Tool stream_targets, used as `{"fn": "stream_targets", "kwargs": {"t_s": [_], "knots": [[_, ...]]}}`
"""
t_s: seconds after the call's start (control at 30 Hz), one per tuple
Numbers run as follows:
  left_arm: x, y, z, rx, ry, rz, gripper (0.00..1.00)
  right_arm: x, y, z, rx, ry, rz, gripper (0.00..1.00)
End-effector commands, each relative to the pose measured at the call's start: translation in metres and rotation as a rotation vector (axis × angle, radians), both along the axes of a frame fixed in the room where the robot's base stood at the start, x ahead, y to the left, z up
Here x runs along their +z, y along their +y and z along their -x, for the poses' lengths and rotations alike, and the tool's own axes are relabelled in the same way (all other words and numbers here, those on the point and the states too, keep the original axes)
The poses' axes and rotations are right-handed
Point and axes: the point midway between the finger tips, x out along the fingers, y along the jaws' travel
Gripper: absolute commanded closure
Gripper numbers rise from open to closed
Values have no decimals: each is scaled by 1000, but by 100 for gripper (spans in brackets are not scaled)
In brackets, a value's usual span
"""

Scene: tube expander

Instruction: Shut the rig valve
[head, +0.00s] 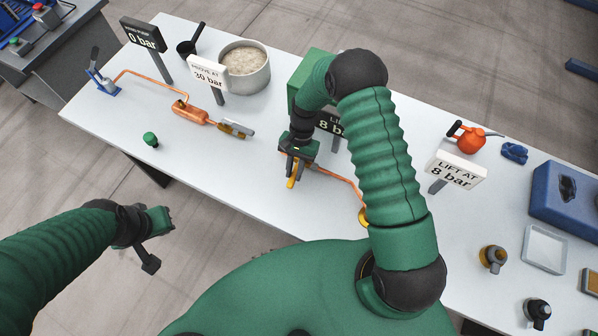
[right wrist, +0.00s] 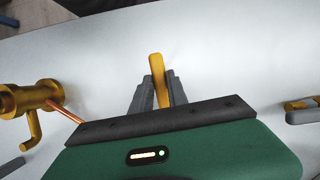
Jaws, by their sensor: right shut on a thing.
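My right gripper (head: 294,172) is at the front edge of the white table, beside a copper pipe (head: 338,178). It is shut on a yellow lever (head: 291,183), which seems to be the rig valve's handle. In the right wrist view the yellow lever (right wrist: 158,75) stands between the two grey fingers (right wrist: 160,92). The valve's body is hidden under the gripper. My left gripper (head: 155,240) hangs off the table's front, apart from everything; its finger opening is not clear.
A copper assembly (head: 190,110) with a gauge sign reading 0 bar (head: 144,35) is at the left. A pot (head: 245,66), a small green knob (head: 150,139) and an orange pump-like item (head: 470,139) stand on the table. My right arm partly hides a dark 8 bar sign (head: 328,124).

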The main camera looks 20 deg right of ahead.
Motion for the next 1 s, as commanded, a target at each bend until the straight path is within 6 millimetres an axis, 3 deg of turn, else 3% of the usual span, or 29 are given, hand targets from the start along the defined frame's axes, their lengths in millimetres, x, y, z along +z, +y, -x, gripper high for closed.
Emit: {"fn": "stream_targets", "kwargs": {"t_s": [0.13,0.77,0.8,0.93,1.0], "knots": [[-2,0,0,0,0,0,100,3,1,-9,-59,-17,3,100],[-2,0,0,0,0,0,100,3,4,-12,-111,-16,3,100],[-2,0,0,0,0,0,100,3,4,-12,-110,-15,2,77],[-2,0,0,0,0,0,100,2,4,-10,-108,-11,1,60],[-2,0,0,0,0,0,100,2,4,-9,-107,-9,1,58]]}}
